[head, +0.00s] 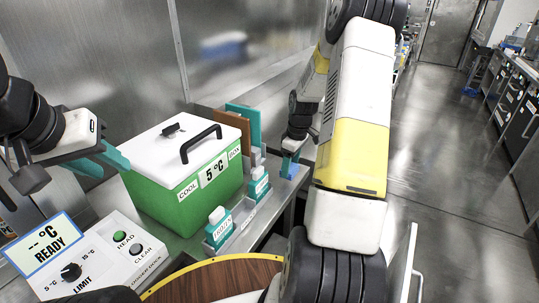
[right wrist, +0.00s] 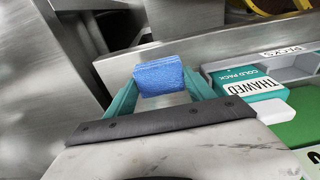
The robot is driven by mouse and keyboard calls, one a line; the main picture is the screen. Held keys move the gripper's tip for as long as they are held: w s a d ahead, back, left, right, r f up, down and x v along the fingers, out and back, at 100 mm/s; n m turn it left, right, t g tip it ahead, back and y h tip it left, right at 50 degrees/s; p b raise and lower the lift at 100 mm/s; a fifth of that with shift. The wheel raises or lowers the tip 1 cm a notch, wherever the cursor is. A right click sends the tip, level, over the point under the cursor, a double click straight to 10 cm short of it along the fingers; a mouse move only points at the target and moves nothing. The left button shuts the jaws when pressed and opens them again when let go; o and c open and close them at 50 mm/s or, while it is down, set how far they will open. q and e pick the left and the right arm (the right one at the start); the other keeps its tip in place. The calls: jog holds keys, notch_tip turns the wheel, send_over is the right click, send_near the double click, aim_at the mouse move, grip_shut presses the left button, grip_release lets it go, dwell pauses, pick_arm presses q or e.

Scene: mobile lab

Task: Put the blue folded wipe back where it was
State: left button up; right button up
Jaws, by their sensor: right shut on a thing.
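The blue folded wipe (right wrist: 158,77) is between the teal fingers of my right gripper (right wrist: 160,88) in the right wrist view. The gripper is shut on it. In the head view, my right gripper (head: 291,160) is near the counter's edge, right of the cold pack tray, with a bit of the blue wipe (head: 290,171) showing low between its fingers. I cannot tell whether the wipe touches the counter. My left gripper (head: 106,160) is at the left, beside the green cooler, with its teal fingers apart and nothing seen between them.
The green cooler (head: 170,205) has a white lid with a black handle. Cold packs (head: 218,230) stand in a grey tray (head: 245,222) at its right. A control box (head: 95,262) and a READY display (head: 43,245) are at front left. Open floor (head: 450,160) lies right.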

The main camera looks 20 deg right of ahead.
jog(key=w, duration=0.5)
jog(key=shift+w+a+f, duration=0.15)
jog(key=shift+w+f, duration=0.05)
jog(key=shift+f, duration=1.8)
jog(key=shift+f, duration=0.15)
jog(key=o, duration=1.3)
